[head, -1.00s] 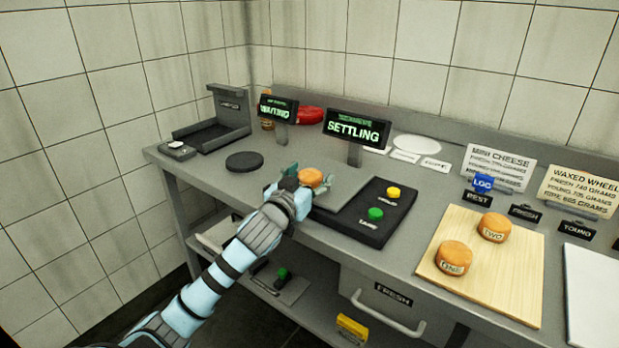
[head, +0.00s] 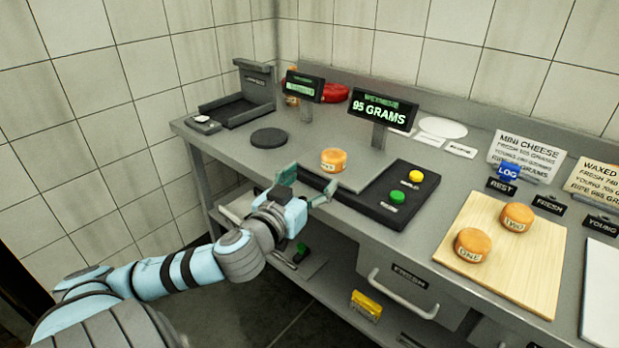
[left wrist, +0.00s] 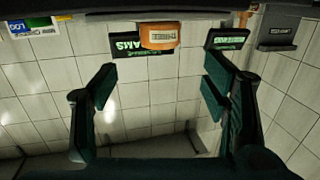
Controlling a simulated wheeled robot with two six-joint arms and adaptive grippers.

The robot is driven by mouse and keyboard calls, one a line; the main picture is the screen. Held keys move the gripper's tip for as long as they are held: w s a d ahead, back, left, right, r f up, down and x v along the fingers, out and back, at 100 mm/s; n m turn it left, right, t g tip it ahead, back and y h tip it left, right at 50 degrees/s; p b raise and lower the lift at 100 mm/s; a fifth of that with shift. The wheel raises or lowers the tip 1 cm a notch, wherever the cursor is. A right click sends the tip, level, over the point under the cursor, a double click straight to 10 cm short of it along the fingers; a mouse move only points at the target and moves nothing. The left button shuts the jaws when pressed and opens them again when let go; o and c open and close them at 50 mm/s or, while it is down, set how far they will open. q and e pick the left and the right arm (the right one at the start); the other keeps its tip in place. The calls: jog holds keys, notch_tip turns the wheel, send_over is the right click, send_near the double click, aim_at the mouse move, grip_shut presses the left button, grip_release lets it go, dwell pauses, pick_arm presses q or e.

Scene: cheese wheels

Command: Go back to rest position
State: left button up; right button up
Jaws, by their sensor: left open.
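My left gripper (head: 306,188) is open and empty in the head view, in front of the counter's front edge and apart from the cheese on the scale. In the left wrist view its two fingers (left wrist: 160,90) are spread wide with nothing between them. A small orange cheese wheel (head: 333,160) sits on the scale's grey plate (head: 352,181); it also shows in the left wrist view (left wrist: 159,36), upside down. The scale display (head: 382,112) reads 95 GRAMS. My right gripper is not in view.
Cheese wheels ONE (head: 472,245) and TWO (head: 517,217) stand on a wooden board (head: 500,268). Yellow (head: 415,176) and green (head: 397,197) buttons are beside the scale plate. A black disc (head: 269,138) lies at left. A drawer handle (head: 402,296) juts from the counter front.

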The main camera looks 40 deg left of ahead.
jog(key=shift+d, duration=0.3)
